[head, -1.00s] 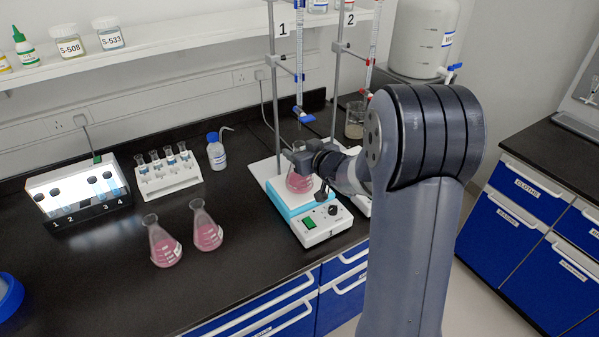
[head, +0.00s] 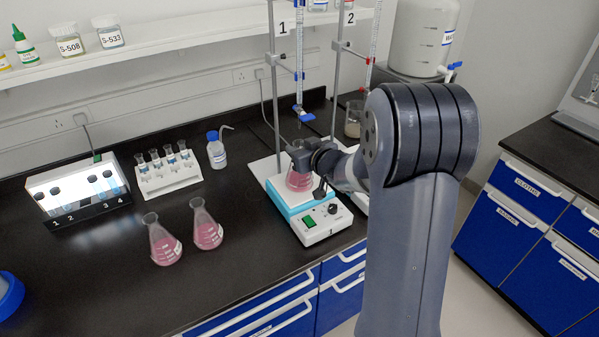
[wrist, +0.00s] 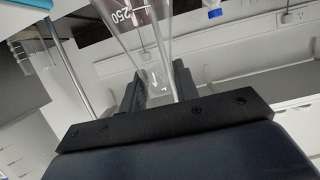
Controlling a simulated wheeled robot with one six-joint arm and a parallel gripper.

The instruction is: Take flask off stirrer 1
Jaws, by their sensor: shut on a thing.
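The flask (head: 298,181) with pink liquid is on or just above the white top of stirrer 1 (head: 315,221); I cannot tell whether it touches. Stirrer 1 is a white and blue unit with a green switch and a dark knob. My gripper (head: 301,158) is shut on the flask's neck from the right and hides part of it. In the wrist view the clear glass neck (wrist: 157,82) lies between my dark fingers, and a "250" mark shows on the glass. The burette 1 tip (head: 299,115) hangs above the flask.
Two more pink flasks (head: 164,240) (head: 206,226) stand on the black bench to the left. A vial rack (head: 168,180) and a lit tube box (head: 76,196) stand behind them. Stand rods (head: 273,90) rise close behind the stirrer.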

